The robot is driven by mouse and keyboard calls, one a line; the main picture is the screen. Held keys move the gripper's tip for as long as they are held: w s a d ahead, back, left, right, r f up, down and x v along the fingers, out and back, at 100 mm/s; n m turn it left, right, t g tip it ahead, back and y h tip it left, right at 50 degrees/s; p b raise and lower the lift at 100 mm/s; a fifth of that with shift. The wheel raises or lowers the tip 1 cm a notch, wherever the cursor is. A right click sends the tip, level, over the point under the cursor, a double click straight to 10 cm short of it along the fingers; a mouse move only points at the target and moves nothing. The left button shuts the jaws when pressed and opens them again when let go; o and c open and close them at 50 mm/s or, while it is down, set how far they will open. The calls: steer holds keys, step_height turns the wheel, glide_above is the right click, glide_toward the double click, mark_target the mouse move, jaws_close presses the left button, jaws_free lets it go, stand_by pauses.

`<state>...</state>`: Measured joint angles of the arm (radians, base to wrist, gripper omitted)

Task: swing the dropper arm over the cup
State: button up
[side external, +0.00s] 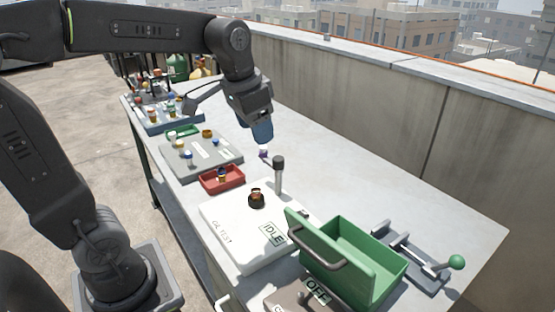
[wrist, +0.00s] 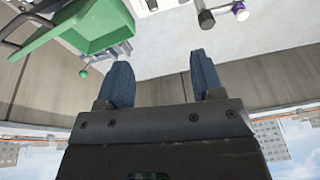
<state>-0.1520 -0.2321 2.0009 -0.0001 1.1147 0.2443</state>
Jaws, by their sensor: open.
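The white oil test unit (side external: 240,232) sits on the bench with an IDLE display. A dark round cup (side external: 256,199) stands on its top. A post with a dark cap (side external: 278,165) rises at the unit's back edge. The dropper arm reaches from this post to a purple tip (side external: 264,153), pointing away from the cup. The wrist view shows the post cap (wrist: 206,19) and purple tip (wrist: 241,12) at the top. My gripper (side external: 263,140) hangs above the purple tip, apart from it. Its blue fingers (wrist: 162,75) are open and empty.
A green box (side external: 350,255) with a raised lid stands front right, beside a clamp with a green-knobbed lever (side external: 456,262). A red tray (side external: 222,180) and a grey board (side external: 200,157) with bottles lie left. The bench's right side is clear up to the wall (side external: 400,120).

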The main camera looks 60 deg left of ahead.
steer(key=w+a+g, duration=0.1)
steer(key=w+a, duration=0.3)
steer(key=w, duration=0.2)
steer(key=m+g, duration=0.1)
steer(key=g, duration=0.1)
glide_toward(278, 158)
step_height(278, 158, down, 10)
steer(key=shift+a+f, duration=0.1)
steer(key=shift+f, duration=0.1)
jaws_close()
